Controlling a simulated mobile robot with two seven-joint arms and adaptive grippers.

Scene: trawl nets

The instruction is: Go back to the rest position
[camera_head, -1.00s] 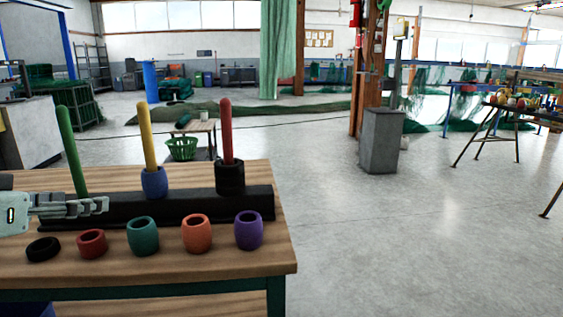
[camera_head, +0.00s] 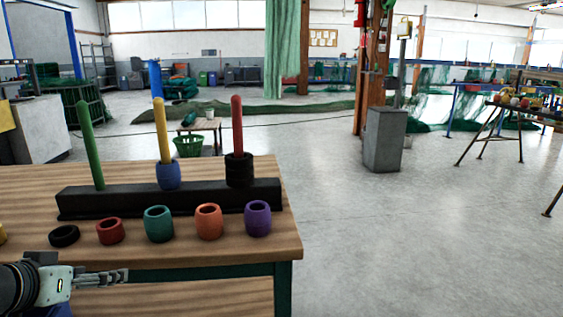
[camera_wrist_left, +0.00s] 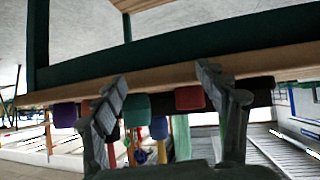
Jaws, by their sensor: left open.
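My left gripper (camera_head: 108,277) is open and empty at the lower left of the head view, in front of the table's near edge. In the left wrist view its two fingers (camera_wrist_left: 165,88) stand apart with nothing held, and the picture is upside down. My right gripper is not in view. A black rack (camera_head: 120,203) on the wooden table (camera_head: 215,257) carries a green peg (camera_head: 90,150), a yellow peg (camera_head: 162,130) with a blue ring (camera_head: 168,175), and a red peg (camera_head: 237,125) with black rings (camera_head: 239,170).
A row of loose rings stands before the rack: black (camera_head: 64,236), red (camera_head: 110,231), teal (camera_head: 158,224), orange (camera_head: 209,222) and purple (camera_head: 258,218). A yellow thing (camera_head: 2,234) is cut off at the left edge. Open floor (camera_head: 400,240) lies right of the table.

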